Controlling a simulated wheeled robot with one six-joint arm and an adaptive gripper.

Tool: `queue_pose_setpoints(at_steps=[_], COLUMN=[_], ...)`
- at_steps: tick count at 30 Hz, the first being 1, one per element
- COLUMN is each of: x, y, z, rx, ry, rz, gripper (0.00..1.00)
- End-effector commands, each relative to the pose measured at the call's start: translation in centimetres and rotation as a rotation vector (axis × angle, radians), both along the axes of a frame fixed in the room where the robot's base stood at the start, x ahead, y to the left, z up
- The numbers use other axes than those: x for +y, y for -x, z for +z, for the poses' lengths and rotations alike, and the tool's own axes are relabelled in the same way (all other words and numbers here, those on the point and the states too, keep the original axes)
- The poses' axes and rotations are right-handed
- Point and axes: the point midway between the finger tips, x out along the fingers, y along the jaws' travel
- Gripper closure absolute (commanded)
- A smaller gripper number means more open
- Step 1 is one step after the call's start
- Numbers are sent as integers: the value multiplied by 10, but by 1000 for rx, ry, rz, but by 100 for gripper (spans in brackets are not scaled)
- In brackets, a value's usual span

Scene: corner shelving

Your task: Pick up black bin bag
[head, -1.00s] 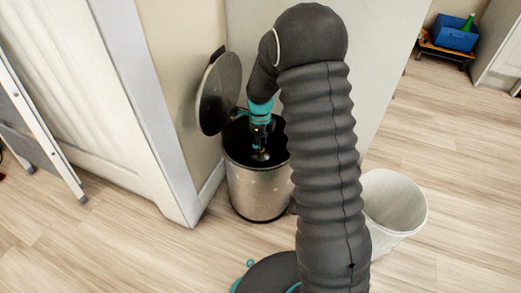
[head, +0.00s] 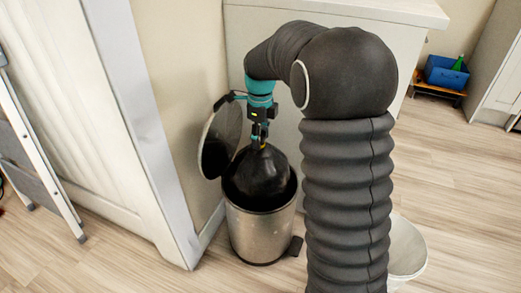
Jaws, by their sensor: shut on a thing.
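The black bin bag (head: 258,175) shows as a rounded, shiny dark bundle with its top standing above the rim of the metal pedal bin. Its lower part is hidden inside the bin. My gripper (head: 260,144) points down and is shut on the top of the bag, where a small bit of yellow shows. The silver pedal bin (head: 262,232) stands upright on the floor with its round lid (head: 222,140) open, tilted back at the left.
A white bin (head: 407,250) stands at the right, partly hidden by my arm. A white cabinet (head: 110,140) and a folded step ladder (head: 35,150) are at the left. A blue crate (head: 445,73) with a green bottle sits at the far right. Floor between is clear.

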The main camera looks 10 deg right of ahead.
Motion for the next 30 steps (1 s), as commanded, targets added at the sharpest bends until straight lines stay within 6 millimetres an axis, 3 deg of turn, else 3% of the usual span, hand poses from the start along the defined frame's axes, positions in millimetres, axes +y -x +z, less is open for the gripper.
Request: queue_pose_setpoints(at_steps=[1,6,30], x=[0,0,0], y=[-1,-1,-1], z=[12,31,76], rx=[-8,-6,-5], ry=[0,0,0], rz=[0,0,0], gripper=[100,100,100])
